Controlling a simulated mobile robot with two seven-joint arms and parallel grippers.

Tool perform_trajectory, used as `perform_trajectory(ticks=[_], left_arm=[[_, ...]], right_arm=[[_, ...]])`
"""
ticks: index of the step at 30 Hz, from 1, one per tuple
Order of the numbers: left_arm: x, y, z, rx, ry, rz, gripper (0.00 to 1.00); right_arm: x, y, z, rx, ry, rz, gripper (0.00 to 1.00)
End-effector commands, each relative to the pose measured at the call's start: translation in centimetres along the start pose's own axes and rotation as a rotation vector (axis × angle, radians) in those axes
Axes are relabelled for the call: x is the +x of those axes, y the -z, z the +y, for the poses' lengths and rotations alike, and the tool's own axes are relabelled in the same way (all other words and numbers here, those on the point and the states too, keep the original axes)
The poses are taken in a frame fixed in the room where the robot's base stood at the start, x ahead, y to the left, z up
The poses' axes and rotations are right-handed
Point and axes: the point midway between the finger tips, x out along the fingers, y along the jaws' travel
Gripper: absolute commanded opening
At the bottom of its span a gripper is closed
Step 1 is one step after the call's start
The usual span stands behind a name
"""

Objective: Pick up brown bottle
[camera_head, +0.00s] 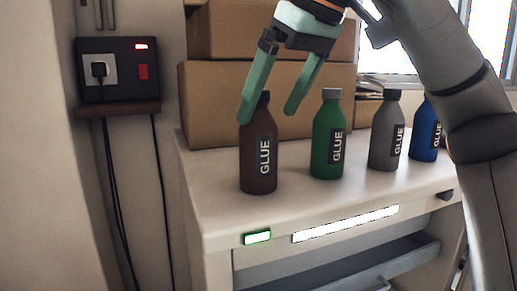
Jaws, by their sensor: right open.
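The brown bottle (258,160) stands upright on the white cabinet top (215,212), with a dark label reading GLUE. It is the leftmost bottle of the row. My right gripper (267,113) has green fingers, spread apart and empty. It comes down from above, with its left finger overlapping the brown bottle's cap and shoulder in the picture. Its right finger ends in the gap between the brown and green bottles. I cannot tell whether the left finger touches the bottle. My left gripper is not in view.
A green bottle (327,140), a grey bottle (386,135) and a blue bottle (424,135) stand to the right. A cardboard box (215,110) stands behind the row. A drawer (400,262) below is open. A wall socket box (120,70) is at left.

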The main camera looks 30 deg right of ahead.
Motion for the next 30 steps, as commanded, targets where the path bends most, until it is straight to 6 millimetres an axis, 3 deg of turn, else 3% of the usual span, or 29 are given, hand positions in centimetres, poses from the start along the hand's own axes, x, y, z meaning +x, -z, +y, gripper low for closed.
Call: perform_trajectory(ticks=[7, 18, 30], left_arm=[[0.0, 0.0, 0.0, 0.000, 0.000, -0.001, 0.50], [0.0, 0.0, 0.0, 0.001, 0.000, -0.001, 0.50], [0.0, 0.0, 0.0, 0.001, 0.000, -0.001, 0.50]], right_arm=[[1.1, 0.0, -0.1, -0.001, 0.001, -0.002, 1.00], [5.0, 0.1, -0.3, -0.001, 0.001, -0.002, 1.00], [5.5, 0.1, -0.3, 0.001, 0.000, 0.002, 0.98]])
